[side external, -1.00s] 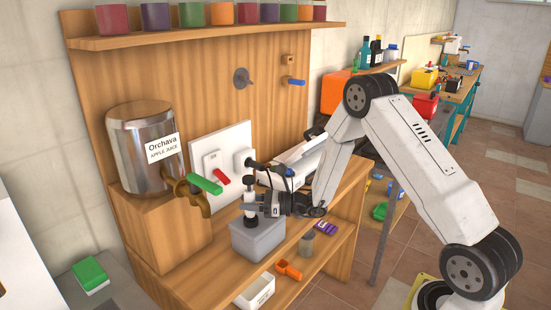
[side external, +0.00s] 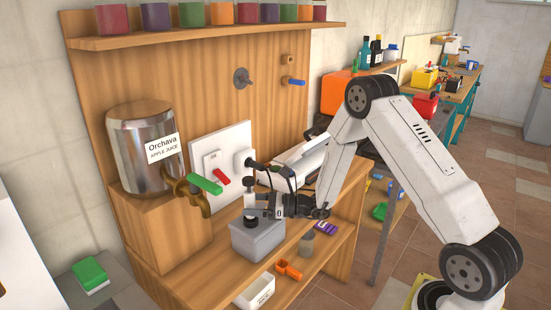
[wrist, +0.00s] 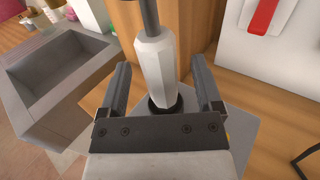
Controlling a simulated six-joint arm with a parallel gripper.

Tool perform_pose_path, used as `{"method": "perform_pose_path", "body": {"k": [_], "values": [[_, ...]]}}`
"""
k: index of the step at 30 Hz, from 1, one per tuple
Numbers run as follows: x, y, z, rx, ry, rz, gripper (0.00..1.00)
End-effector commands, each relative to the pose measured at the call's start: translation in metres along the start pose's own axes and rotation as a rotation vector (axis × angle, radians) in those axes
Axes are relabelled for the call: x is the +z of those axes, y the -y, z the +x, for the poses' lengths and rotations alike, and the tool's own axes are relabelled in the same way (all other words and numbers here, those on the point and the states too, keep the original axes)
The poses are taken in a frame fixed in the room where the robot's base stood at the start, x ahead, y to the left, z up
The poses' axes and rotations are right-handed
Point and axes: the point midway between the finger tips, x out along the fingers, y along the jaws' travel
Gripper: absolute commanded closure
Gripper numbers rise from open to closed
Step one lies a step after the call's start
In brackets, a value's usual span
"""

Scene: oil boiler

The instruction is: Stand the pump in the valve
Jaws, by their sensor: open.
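The pump (side external: 250,200), a pale faceted body with a dark rod on top, stands upright in the side view. In the wrist view the pump (wrist: 155,68) rises between my fingers, its foot in a black ring (wrist: 164,106). This ring sits on top of a grey box (side external: 257,240); it may be the valve, but I cannot tell for sure. My gripper (side external: 266,208) is open, with one finger on each side of the pump. In the wrist view my gripper (wrist: 160,72) shows gaps between both fingers and the pump.
A steel juice tank (side external: 143,150) with a green-handled tap (side external: 205,184) stands left of the box. A white panel with a red lever (side external: 222,177) is behind.

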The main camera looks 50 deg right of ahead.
Motion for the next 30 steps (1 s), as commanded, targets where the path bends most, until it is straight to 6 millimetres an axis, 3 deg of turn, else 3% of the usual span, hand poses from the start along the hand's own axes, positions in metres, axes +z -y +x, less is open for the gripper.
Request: {"method": "perform_pose_path", "body": {"k": [15,30], "values": [[0.0,0.001,-0.06,-0.003,0.001,0.0,0.17],[0.0,0.0,-0.068,-0.001,0.001,-0.001,0.17]]}}
